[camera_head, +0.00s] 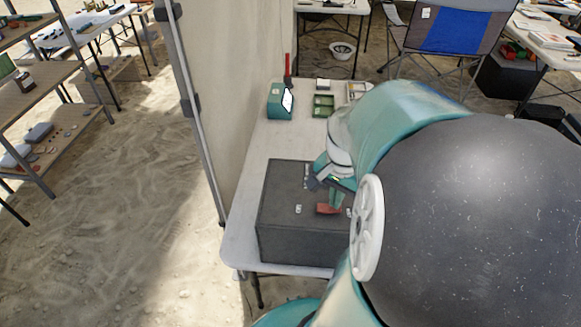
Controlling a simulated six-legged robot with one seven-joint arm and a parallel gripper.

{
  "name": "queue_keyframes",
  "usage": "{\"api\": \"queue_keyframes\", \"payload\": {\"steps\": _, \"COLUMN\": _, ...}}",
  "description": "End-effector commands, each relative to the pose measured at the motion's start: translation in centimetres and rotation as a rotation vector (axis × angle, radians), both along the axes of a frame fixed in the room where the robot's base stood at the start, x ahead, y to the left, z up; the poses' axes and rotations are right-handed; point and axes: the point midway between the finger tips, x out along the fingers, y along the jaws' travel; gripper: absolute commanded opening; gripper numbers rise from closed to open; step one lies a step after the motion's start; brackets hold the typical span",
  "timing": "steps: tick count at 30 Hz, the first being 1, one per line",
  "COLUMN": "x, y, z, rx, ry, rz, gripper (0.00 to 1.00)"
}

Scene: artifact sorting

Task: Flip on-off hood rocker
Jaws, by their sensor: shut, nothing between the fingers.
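A dark grey box-shaped unit (277,192), which seems to be the hood, stands near the front end of a white table. Its top carries a red piece (326,209) and small pale switch-like parts, one to the left (298,209) and one farther back (306,170). I cannot tell for sure which is the on-off rocker. My gripper (334,203) is shut and empty, pointing down over the top of the unit, close to the red piece. I cannot tell whether it touches. My teal and black arm hides the unit's right side.
The white table (240,222) runs back beside a tent wall (226,90). A teal box (280,101), a red upright object (288,69) and green trays (323,105) stand farther back on it. Shelves (45,100) stand at the left. Sandy floor between is clear.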

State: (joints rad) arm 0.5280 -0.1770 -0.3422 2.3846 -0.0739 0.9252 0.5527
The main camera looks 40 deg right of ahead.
Motion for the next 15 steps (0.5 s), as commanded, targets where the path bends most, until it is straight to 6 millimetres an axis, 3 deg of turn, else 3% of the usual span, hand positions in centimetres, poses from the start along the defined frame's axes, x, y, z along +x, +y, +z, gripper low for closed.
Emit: {"api": "queue_keyframes", "payload": {"steps": 15, "x": -0.01, "y": 0.01, "z": -0.74, "rx": 0.0, "ry": 0.0, "rz": 0.0, "gripper": 0.0}}
